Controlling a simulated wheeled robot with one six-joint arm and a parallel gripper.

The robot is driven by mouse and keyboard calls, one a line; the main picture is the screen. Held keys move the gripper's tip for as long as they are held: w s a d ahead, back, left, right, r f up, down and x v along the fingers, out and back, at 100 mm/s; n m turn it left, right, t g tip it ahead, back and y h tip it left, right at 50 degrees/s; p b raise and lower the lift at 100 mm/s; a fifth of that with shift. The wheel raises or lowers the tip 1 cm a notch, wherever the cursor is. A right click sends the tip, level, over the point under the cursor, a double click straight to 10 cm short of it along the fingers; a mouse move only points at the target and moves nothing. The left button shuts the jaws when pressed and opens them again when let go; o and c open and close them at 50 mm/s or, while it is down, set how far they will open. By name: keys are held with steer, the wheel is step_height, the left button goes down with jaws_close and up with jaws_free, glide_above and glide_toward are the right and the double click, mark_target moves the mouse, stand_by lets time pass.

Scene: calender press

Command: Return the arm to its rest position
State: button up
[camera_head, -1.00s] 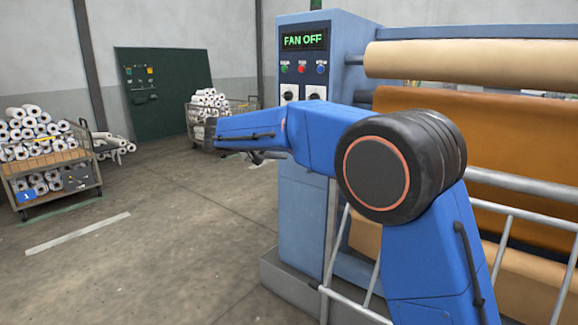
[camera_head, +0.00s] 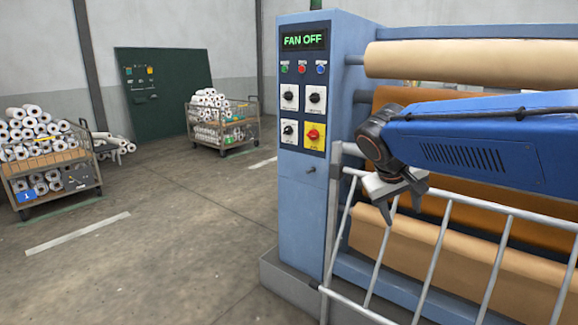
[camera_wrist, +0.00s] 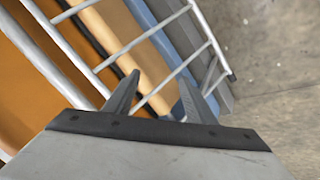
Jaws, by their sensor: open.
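My gripper (camera_head: 402,208) is open and empty in the head view, with its fingers pointing down. It is in front of the press's orange and tan rollers, near the top rail of the white guard rail. My blue arm reaches in from the right edge of the picture. In the wrist view, the two grey fingers of my gripper (camera_wrist: 155,100) stand apart with nothing between them. Guard bars and the floor show beyond them.
The press's blue control cabinet (camera_head: 304,200) stands left of my gripper, its display reading "FAN OFF". The white guard rail (camera_head: 440,213) runs along the press front. Carts of white rolls (camera_head: 55,172) (camera_head: 222,135) stand at the left and back. The floor between is clear.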

steer(key=s+f+y, duration=0.1)
steer(key=s+f, duration=0.3)
steer(key=s, duration=0.3)
steer(key=s+d+f+m+y, duration=0.1)
steer(key=s+f+y, duration=0.1)
steer(key=s+f, duration=0.3)
steer(key=s+f+y, duration=0.1)
steer(key=s+f, duration=0.3)
steer(key=s, duration=0.7)
steer(key=shift+s+d+f+y, duration=0.25)
steer(key=shift+d+f+y, duration=0.05)
steer(key=shift+d+y, duration=0.1)
